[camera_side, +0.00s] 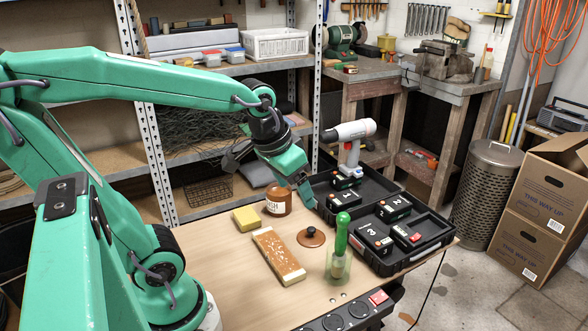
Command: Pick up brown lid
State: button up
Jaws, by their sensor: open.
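The brown lid (311,238), a small round disc with a knob, lies on the wooden table (215,280). It is just in front of and to the right of a brown jar (279,200) with a white label. My gripper (307,197) is above and behind the lid, pointing down beside the jar, apart from the lid. It is open, and nothing shows between its jaws.
A green-handled brush (341,236) stands in a clear glass close to the lid's right. A brown-and-cream block (278,256) and a yellow sponge (246,218) lie left. A black case (433,255) with several numbered batteries and a drill (350,140) stand at right.

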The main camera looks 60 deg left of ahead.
jog(key=w+a+f+n+g, duration=0.2)
jog(key=w+a+f, duration=0.3)
jog(key=w+f, duration=0.15)
jog(key=n+g, duration=0.1)
jog(key=g, duration=0.1)
send_over(311, 228)
jog(key=f, duration=0.7)
jog(key=shift+s+d+f, duration=0.2)
jog(key=shift+s+d, duration=0.05)
jog(key=shift+w+a+f, duration=0.15)
jog(key=shift+a+f, duration=0.15)
jog(key=shift+f, duration=0.25)
jog(key=shift+f, duration=0.15)
jog(key=shift+f, duration=1.2)
jog(key=shift+f, duration=0.1)
jog(key=shift+w+d+f, duration=0.1)
jog(key=shift+f, duration=2.4)
